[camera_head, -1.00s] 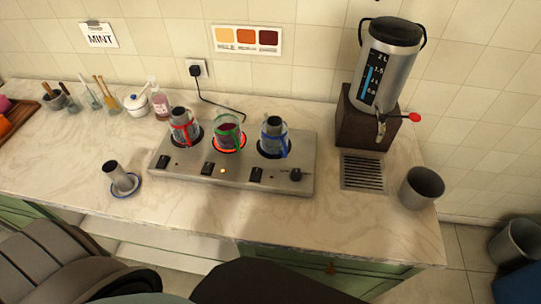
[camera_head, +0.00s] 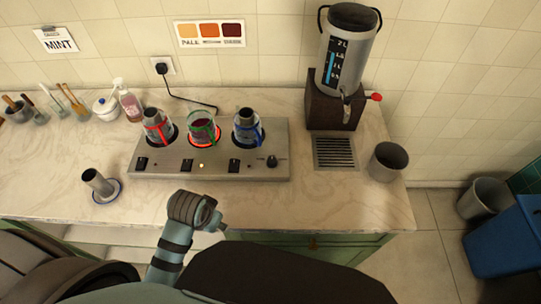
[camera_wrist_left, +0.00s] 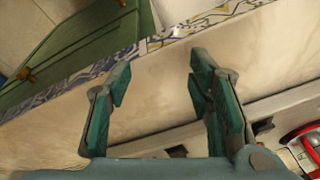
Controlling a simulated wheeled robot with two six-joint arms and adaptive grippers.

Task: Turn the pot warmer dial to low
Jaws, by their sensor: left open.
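The pot warmer (camera_head: 225,170) is a flat metal unit on the counter with a black dial (camera_head: 272,161) at the right of its front. The dial's setting is too small to read. Three glass pots stand on its round plates: red-handled (camera_head: 157,127), green-handled (camera_head: 204,129) and blue-handled (camera_head: 247,128). The middle plate glows red and a small light is lit below it. My left arm reaches over the counter's front edge, left of the dial. My left gripper (camera_wrist_left: 160,65) is open and empty in the left wrist view, above bare counter. My right gripper is out of view.
Black switches line the warmer's front. The samovar (camera_head: 346,60), a drain grate (camera_head: 335,152) and a grey cup (camera_head: 388,161) are on the right. The counter in front of the warmer is clear.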

